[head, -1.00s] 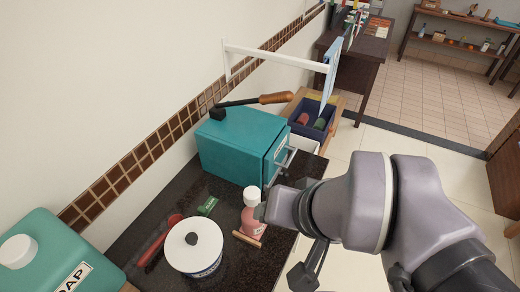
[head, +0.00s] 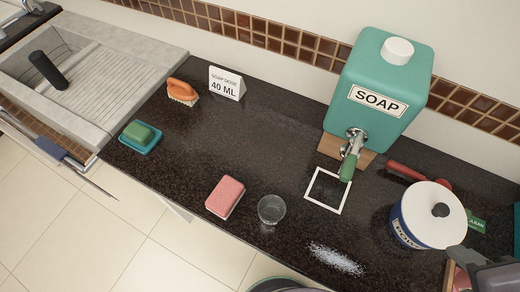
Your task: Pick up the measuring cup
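A small clear round cup (head: 271,209), which looks like the measuring cup, stands upright on the dark counter (head: 270,130), near its front edge. It looks empty and nothing touches it. A grey part of my arm, seemingly with the edge of my gripper (head: 457,257), shows in the bottom right corner, well to the right of the cup. Its fingers cannot be made out, so open or shut cannot be told.
A pink sponge (head: 225,197) lies left of the cup. A white square outline (head: 327,190) is under the teal soap dispenser's (head: 378,85) tap. White powder (head: 336,259) lies right of the cup. A lidded pot (head: 428,215) stands near my arm. A sink (head: 80,80) is at left.

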